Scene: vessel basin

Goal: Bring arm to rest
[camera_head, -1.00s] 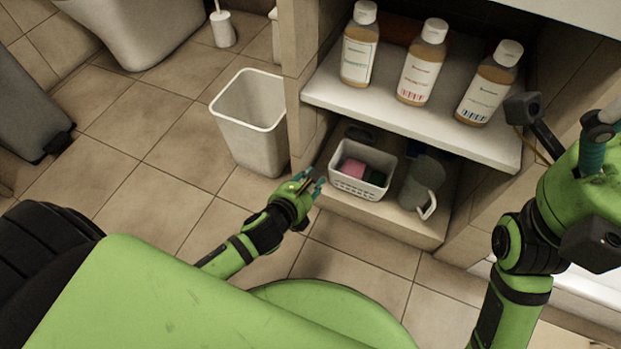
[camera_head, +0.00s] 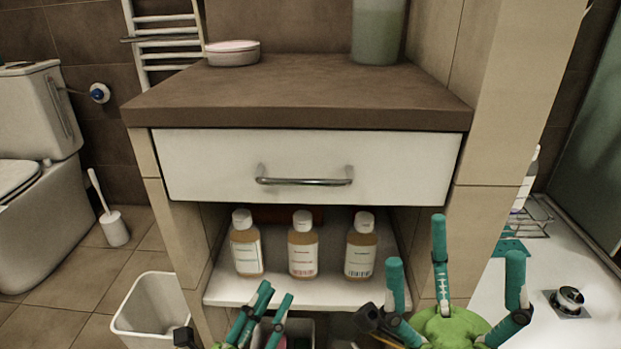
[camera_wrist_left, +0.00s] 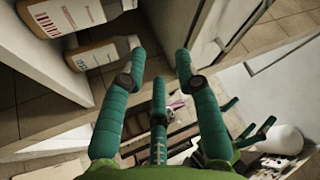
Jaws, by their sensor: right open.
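My left gripper (camera_head: 271,296) is at the bottom middle of the head view, in front of the open shelf cabinet. Its teal fingers also show in the left wrist view (camera_wrist_left: 160,62), spread apart with nothing held between them. My right gripper (camera_head: 452,258) is at the lower right of the head view, fingers up and spread wide, empty, in front of the cabinet's right side. Both arms are mostly below the frame.
Three bottles (camera_head: 303,245) stand on the white shelf (camera_head: 270,295) beneath a shut drawer (camera_head: 300,160). A white bin (camera_head: 150,312) stands left of the cabinet. A toilet brush (camera_head: 115,228) stands near the toilet (camera_head: 40,215). A green container (camera_head: 379,30) is on the countertop (camera_head: 300,95).

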